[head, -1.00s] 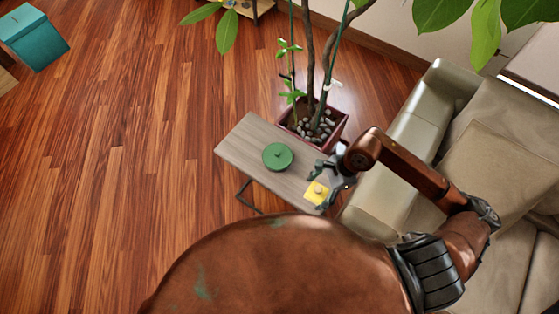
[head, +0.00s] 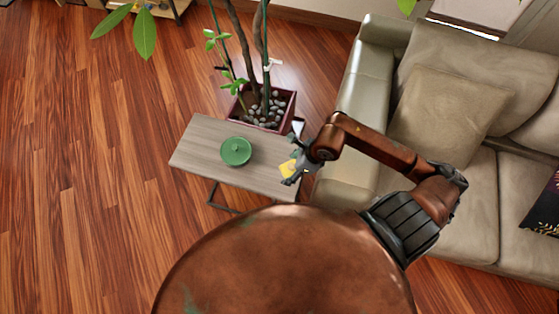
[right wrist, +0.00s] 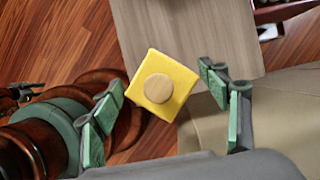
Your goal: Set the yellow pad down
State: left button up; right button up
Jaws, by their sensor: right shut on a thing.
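The yellow pad (head: 287,169) is a small square block with a round wooden knob on top. In the head view it shows at the right end of the grey-brown side table (head: 205,155), partly covered by my right gripper (head: 296,169). In the right wrist view the pad (right wrist: 181,78) sits between the green-padded fingers of my right gripper (right wrist: 160,90), which is shut on it. There it overlaps the table's edge (right wrist: 195,35), with floor seen beyond. I cannot tell whether the pad touches the tabletop. My left gripper is not in view.
A green round lidded thing (head: 236,151) stands mid-table. A potted plant (head: 264,107) with pebbles stands behind the table. A beige sofa (head: 350,95) is close on the right. The table's left end is bare, and open wooden floor lies left of it.

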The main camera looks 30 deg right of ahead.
jog(key=b, duration=0.1)
send_over(283, 162)
jog(key=s+a, duration=0.1)
jog(key=s, duration=0.1)
notch_tip(283, 162, down, 6)
jog(key=shift+w+a+f, duration=0.1)
jog(key=shift+f, duration=0.15)
jog(key=shift+w+f+b, duration=0.2)
jog(key=shift+f+b, duration=0.4)
jog(key=shift+f, duration=1.2)
jog(key=shift+f, duration=0.1)
jog(key=o, duration=1.1)
jog(key=p+v, duration=0.2)
jog(key=v, duration=1)
jog(key=shift+w, duration=0.1)
